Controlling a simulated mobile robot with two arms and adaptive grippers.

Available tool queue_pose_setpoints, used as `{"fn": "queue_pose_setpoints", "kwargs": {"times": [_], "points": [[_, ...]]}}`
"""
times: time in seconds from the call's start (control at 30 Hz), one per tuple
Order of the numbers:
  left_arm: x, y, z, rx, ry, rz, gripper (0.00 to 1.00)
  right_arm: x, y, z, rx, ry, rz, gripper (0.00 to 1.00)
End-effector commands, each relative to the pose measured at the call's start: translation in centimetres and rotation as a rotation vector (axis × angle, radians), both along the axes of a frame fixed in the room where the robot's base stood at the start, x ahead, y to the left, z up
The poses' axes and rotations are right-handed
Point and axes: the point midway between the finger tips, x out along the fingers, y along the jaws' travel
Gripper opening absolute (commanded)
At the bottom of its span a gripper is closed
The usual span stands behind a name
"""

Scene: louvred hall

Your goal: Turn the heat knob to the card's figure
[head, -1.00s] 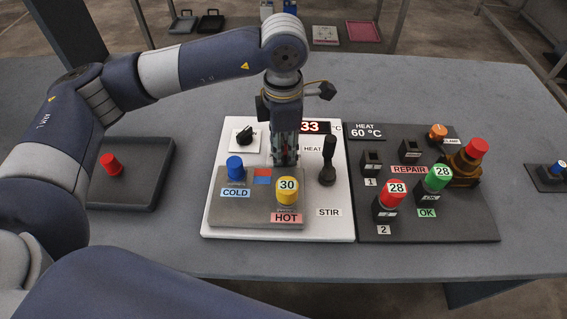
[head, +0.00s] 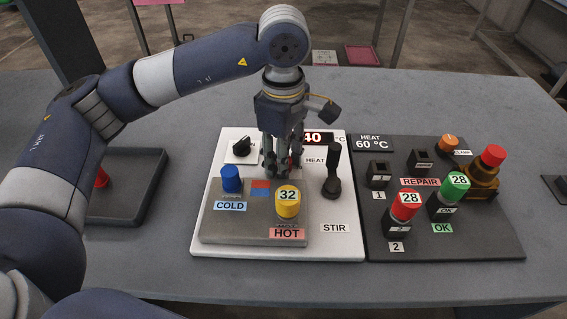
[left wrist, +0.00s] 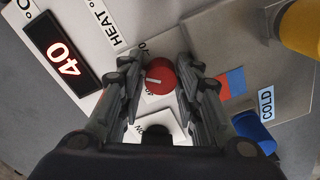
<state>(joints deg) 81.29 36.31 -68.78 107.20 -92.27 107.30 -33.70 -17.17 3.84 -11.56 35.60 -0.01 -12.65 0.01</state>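The red heat knob (left wrist: 160,77) with a white mark shows in the left wrist view between the fingers of my left gripper (left wrist: 160,85). The fingertips close on its two sides. In the head view the left gripper (head: 281,172) points down at the white panel (head: 341,240) and hides the knob. The display (head: 314,138) reads 40 °C; it also shows in the left wrist view (left wrist: 62,57). The card (head: 372,143) on the dark panel reads HEAT 60 °C. My right gripper is not in view.
A black knob (head: 242,147) and an upright black STIR lever (head: 332,172) flank the gripper. Blue (head: 231,179) and yellow (head: 288,203) vessels stand in front, the yellow marked 32. Red and green-topped pieces stand on the dark panel (head: 480,235). A dark tray (head: 140,190) lies left.

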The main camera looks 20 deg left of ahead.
Motion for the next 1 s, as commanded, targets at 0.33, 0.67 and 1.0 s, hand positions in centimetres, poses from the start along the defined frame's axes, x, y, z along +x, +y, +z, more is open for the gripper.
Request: {"fn": "queue_pose_setpoints", "kwargs": {"times": [0.33, 0.67, 1.0], "points": [[-0.2, 0.0, 0.0, 0.000, 0.005, -0.003, 0.48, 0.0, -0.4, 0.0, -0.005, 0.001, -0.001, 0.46], [-0.1, -0.1, 1.0, -0.001, 0.003, -0.004, 0.48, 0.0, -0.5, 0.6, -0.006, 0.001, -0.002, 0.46], [-0.1, -0.1, 5.1, -0.001, 0.001, -0.002, 0.48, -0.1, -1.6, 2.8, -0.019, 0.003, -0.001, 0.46]]}}
